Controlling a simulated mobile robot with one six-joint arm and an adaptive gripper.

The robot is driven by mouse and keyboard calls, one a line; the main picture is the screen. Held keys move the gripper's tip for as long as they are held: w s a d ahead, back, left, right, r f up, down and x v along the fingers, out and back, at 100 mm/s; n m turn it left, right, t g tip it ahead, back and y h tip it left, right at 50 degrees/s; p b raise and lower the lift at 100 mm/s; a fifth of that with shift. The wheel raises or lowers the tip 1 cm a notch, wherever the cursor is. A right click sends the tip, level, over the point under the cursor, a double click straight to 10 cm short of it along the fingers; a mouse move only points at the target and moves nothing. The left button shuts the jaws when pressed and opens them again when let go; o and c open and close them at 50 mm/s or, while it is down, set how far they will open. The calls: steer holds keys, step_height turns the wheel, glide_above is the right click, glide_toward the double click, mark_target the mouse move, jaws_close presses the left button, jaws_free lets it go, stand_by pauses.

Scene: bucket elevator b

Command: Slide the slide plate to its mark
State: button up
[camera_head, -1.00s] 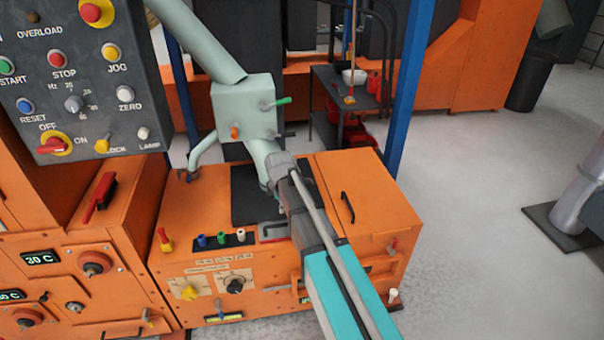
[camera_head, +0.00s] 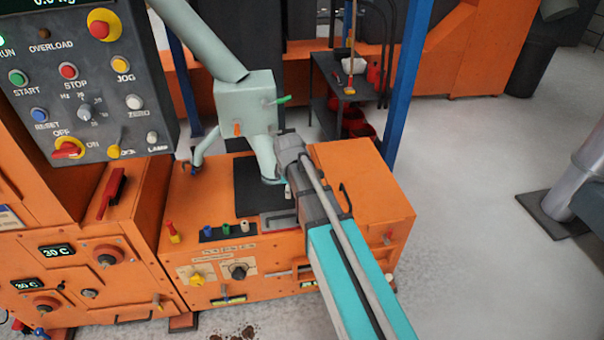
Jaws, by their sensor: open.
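An orange cabinet (camera_head: 365,195) carries a flat black plate (camera_head: 250,190) on top, under a pale green spout box (camera_head: 243,103). A grey plate-like piece (camera_head: 277,222) lies at the black plate's front edge, partly covered by my arm; I cannot tell for sure whether it is the slide plate. No mark for it can be made out. My gripper (camera_head: 284,184) is at the far end of my teal and grey arm, above the black plate beside the spout's lower end. Its fingers are mostly hidden behind my wrist, and nothing is seen held.
A control panel (camera_head: 90,85) hangs at the upper left. A blue post (camera_head: 408,85) and a dark trolley (camera_head: 345,90) stand behind the cabinet. A black handle (camera_head: 345,197) rises from the cabinet's right top. The grey floor at right is clear up to a pipe on a base plate (camera_head: 548,212).

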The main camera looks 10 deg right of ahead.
steer(key=s+d+r+m+p, duration=0.3)
steer(key=s+r+m+p, duration=0.2)
steer(key=r+p, duration=0.3)
steer(key=shift+s+r+m+g, duration=0.3)
steer(key=shift+s, duration=0.3)
stand_by(0.4)
steer(key=s+d+r+m+g+p, duration=0.1)
steer(key=s+d+r+m+p, duration=0.1)
steer(key=s+m, duration=0.7)
steer(key=shift+s+d, duration=0.9)
steer(key=shift+s, duration=0.15)
